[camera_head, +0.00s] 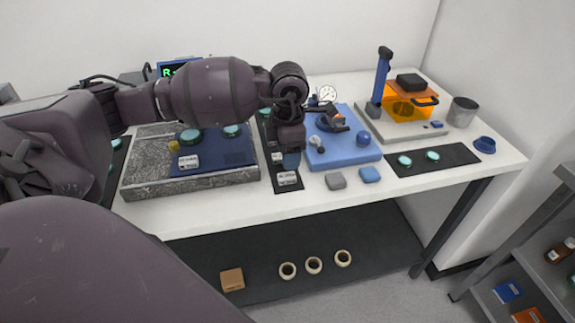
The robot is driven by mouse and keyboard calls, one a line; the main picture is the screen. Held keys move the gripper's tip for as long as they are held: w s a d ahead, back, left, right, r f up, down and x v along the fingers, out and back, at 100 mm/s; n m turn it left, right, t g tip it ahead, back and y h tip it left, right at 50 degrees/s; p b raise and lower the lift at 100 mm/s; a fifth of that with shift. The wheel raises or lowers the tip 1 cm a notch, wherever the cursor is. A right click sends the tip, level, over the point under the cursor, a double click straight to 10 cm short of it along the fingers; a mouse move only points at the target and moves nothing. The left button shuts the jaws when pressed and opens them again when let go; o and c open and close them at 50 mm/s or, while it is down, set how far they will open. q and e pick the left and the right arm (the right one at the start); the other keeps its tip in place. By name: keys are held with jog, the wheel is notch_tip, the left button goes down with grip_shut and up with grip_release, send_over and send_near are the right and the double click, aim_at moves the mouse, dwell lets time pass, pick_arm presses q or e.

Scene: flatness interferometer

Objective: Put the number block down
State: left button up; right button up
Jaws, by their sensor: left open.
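A small pale number block (288,178) with dark marks on its face lies on a narrow black mat (288,188) in the middle of the table. My left gripper (290,158) points down just behind this block, over the same mat. Its jaws are open, and the block appears apart from them. Another small pale block (277,157) shows beside the gripper, partly hidden. A similar marked block (188,162) sits on the blue pad on the granite plate to the left. My right gripper does not show.
A granite plate (140,177) with a blue pad (213,160) and green discs is at left. A blue instrument base (345,152) stands close right of the gripper. Grey (335,181) and blue (370,174) blocks lie in front. An orange-hooded device (405,103) stands at back right.

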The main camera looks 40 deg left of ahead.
aim_at(288, 176)
pick_arm(q)
jog(key=shift+r, duration=2.75)
